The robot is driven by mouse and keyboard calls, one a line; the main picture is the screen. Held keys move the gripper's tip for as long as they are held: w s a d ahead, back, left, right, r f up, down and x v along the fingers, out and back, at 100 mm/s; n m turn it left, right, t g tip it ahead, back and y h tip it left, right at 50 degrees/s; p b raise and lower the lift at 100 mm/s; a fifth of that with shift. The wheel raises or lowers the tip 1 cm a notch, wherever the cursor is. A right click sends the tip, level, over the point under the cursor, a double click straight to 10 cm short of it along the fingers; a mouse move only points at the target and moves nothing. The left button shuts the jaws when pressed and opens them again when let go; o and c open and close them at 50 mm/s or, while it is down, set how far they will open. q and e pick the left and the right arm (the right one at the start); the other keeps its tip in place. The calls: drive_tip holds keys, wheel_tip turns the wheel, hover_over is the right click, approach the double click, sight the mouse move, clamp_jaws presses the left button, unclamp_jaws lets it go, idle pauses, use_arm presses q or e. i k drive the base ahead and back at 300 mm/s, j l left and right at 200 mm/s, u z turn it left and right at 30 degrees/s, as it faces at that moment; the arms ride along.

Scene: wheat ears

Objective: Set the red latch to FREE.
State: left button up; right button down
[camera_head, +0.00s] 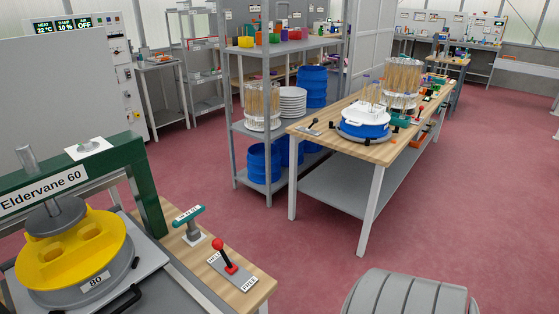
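The red latch (218,245) is a short lever with a red ball knob on a grey plate (240,278), on the wooden bench at the lower left. The plate has a label at each end. The one at the near right end reads FREE (249,284); the one at the far left end is partly covered and seems to read HELD (213,258). The lever leans up and left from its red base, toward the HELD end. Neither of my grippers is in view.
A teal T-handle (189,216) stands just behind the latch. A grey ribbed object (410,295) is at the bottom right. Red floor (310,245) is open between benches.

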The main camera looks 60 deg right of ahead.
sight(218, 245)
drive_tip(key=z, duration=1.25)
